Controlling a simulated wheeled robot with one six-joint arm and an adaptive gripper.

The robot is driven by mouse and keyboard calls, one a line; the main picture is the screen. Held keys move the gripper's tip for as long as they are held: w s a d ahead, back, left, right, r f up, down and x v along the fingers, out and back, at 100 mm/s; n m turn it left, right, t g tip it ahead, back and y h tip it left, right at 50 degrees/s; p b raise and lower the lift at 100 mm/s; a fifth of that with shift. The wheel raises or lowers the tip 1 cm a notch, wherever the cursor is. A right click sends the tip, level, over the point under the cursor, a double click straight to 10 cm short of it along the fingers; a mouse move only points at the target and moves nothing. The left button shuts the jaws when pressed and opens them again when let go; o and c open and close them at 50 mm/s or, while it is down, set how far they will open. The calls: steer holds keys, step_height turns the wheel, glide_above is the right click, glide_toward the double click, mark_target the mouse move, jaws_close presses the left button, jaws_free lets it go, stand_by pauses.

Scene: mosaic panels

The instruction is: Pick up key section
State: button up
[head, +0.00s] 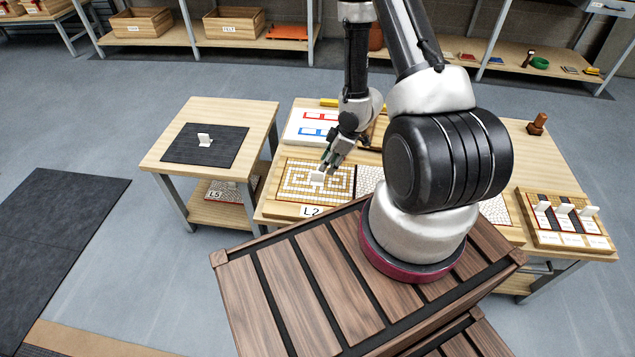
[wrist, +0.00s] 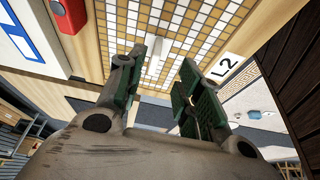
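My gripper (head: 328,165) is over the mosaic panel labelled L2 (head: 344,184). In the wrist view my gripper (wrist: 166,72) is open, its two green-padded fingers apart. A white handle-like piece (head: 317,177) stands on the middle of the panel just below the fingertips. In the wrist view this white piece (wrist: 156,63) shows between the fingers, with no finger seen touching it. Which piece is the key section is not marked. The panel's white and tan tiles (wrist: 206,24) also fill the top of the wrist view.
A side table (head: 165,155) on the left bears a dark mat (head: 180,150) with another white upright piece (head: 204,140). A tray (head: 540,236) at the right holds several pieces with white handles. A red and blue marked board (head: 297,135) lies behind the panel.

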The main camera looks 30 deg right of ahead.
mark_target(318, 172)
steer(key=x, duration=0.5)
steer(key=w+x, duration=0.1)
steer(key=x, duration=0.1)
steer(key=shift+w+a+f, duration=0.15)
steer(key=shift+w+a, duration=0.05)
steer(key=shift+a, duration=0.2)
jaws_close()
